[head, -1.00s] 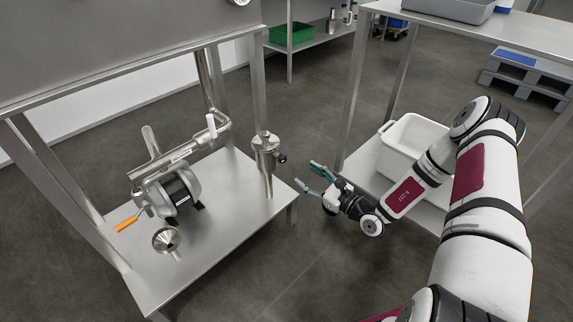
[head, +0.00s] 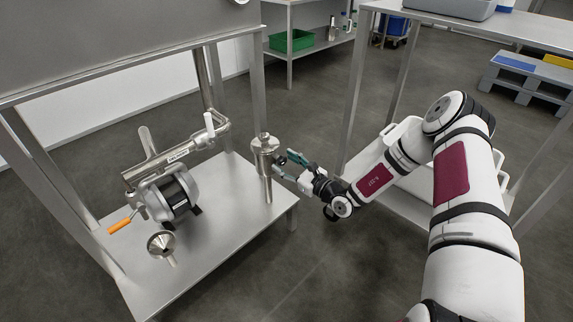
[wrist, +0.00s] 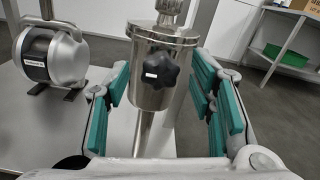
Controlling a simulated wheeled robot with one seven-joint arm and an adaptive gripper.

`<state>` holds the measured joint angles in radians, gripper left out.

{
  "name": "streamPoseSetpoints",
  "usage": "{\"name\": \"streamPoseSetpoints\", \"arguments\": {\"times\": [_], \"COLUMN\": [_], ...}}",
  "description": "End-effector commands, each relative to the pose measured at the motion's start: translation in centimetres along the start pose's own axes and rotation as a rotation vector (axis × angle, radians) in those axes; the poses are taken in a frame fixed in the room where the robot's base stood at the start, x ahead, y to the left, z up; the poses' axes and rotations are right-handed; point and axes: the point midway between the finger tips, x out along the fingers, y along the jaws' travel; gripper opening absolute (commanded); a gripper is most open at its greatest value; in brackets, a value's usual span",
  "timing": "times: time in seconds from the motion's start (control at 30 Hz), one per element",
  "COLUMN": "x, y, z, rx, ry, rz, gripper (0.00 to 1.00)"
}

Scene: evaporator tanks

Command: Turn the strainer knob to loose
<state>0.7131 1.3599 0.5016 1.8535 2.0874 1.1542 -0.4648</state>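The strainer (head: 265,155) is a shiny steel cylinder on a thin post above the right side of the lower metal shelf. My gripper (head: 288,165) is just right of the strainer in the head view. In the wrist view its green-padded fingers (wrist: 163,98) are wide apart, with the strainer and knob seen between them. I see nothing held, and a gap to the knob seems to remain. In the head view the fingers largely hide the knob.
A table leg (head: 258,95) rises behind the strainer. A white tub (head: 403,130) stands on the right shelf, partly behind my arm.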

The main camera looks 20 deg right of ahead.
Motion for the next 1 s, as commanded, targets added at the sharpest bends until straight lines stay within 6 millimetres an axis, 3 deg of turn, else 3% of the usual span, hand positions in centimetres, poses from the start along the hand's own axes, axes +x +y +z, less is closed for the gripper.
{"name": "streamPoseSetpoints", "arguments": {"times": [0.03, 0.17, 0.2, 0.57, 1.0], "x": [-0.02, -0.03, -0.03, -0.04, -0.06], "y": [0.00, 0.00, 0.00, 0.00, 0.02], "z": [0.00, -0.01, -0.01, 0.04, 0.12], "rx": [0.000, 0.000, 0.000, -0.046, -0.375], "ry": [0.000, 0.000, 0.000, 0.001, 0.001], "rz": [0.000, 0.000, 0.000, 0.001, 0.002], "gripper": [0.35, 0.06, 0.03, 0.03, 0.03]}}
